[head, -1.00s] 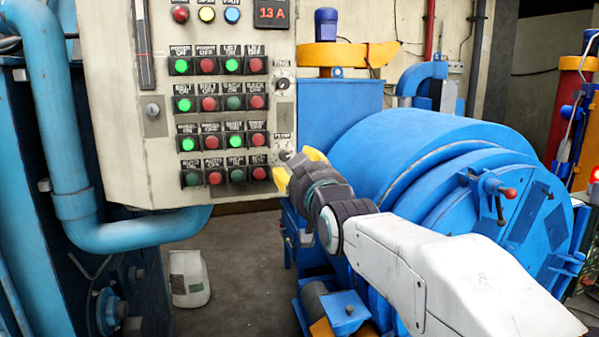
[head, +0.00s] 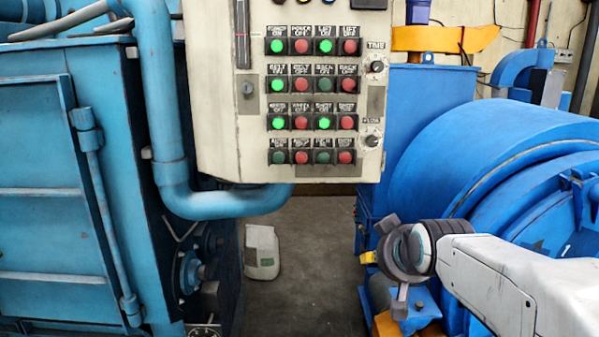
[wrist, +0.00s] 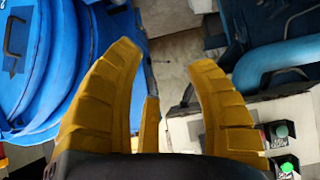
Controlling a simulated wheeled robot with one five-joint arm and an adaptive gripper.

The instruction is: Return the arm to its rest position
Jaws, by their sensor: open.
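My white arm (head: 510,285) reaches in from the lower right in the head view. Its dark wrist is bent, and only a bit of yellow finger shows behind it. My gripper (wrist: 165,58) is open and empty in the wrist view, with its yellow fingers spread apart. The cream control panel (head: 216,120) hangs above and left of the wrist in the head view. My gripper is below the panel's lower edge and clear of it. Part of the panel also shows at the lower right of the wrist view.
The blue drum machine (head: 470,160) stands close behind and beside my arm. A blue cabinet (head: 60,200) and a thick blue pipe (head: 168,120) are at the left. A white container (head: 262,250) stands on the grey floor (head: 310,260), which is open below the panel.

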